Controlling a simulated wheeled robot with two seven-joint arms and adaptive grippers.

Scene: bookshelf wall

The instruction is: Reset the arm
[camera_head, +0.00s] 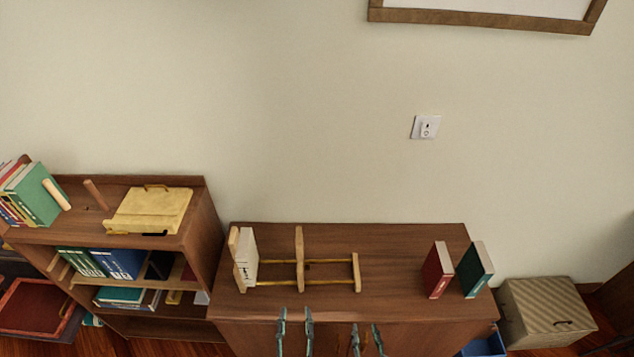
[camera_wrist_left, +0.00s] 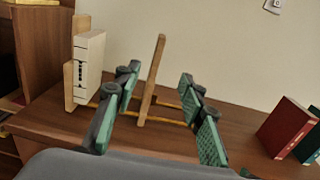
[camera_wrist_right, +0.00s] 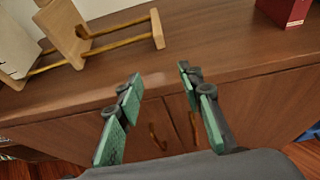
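My left gripper (camera_head: 295,330) is at the bottom of the head view, in front of the brown cabinet (camera_head: 390,255). Its green-padded fingers stand apart with nothing between them, as the left wrist view (camera_wrist_left: 160,115) also shows. My right gripper (camera_head: 367,342) is a little to its right and lower. In the right wrist view (camera_wrist_right: 163,115) its fingers are apart and empty, with the cabinet's front behind them. Neither gripper touches any object that I can see.
A wooden book rack (camera_head: 300,260) on the cabinet holds a white book (camera_head: 248,258) at its left end. A red book (camera_head: 437,270) and a dark green book (camera_head: 474,269) stand to the right. A bookshelf (camera_head: 190,225) is at left, a beige box (camera_head: 545,312) at right.

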